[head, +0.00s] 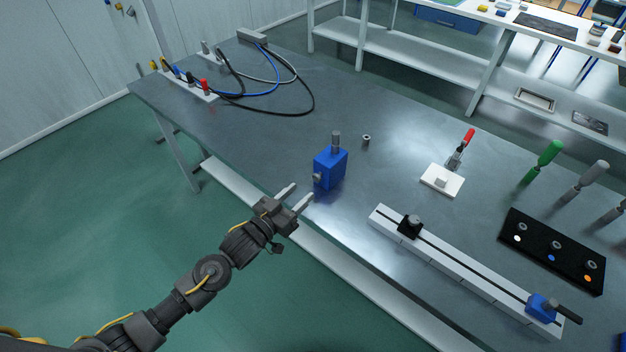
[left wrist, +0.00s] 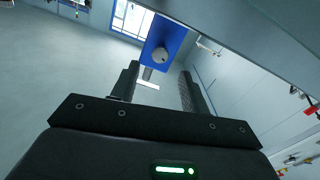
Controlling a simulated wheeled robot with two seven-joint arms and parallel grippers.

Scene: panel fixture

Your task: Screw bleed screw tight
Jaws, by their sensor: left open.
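A blue block (head: 329,170) stands upright on the grey table near its front edge. A grey post (head: 336,141) rises from its top. A small round grey screw head (head: 317,177), seemingly the bleed screw, sticks out of its side towards my left gripper. My left gripper (head: 302,192) is open and empty, just in front of the block, its fingers pointing at it and apart from it. In the left wrist view the blue block (left wrist: 175,42) and the round screw head (left wrist: 160,55) show beyond the finger gap, not between the fingers. My right gripper is not in view.
A small grey cylinder (head: 366,140) stands behind the block. A white base (head: 441,181) with a red-handled clamp, a long white rail (head: 460,264) and a black plate (head: 552,250) lie to the right. Cables (head: 290,112) lie at the back left. The table left of the block is clear.

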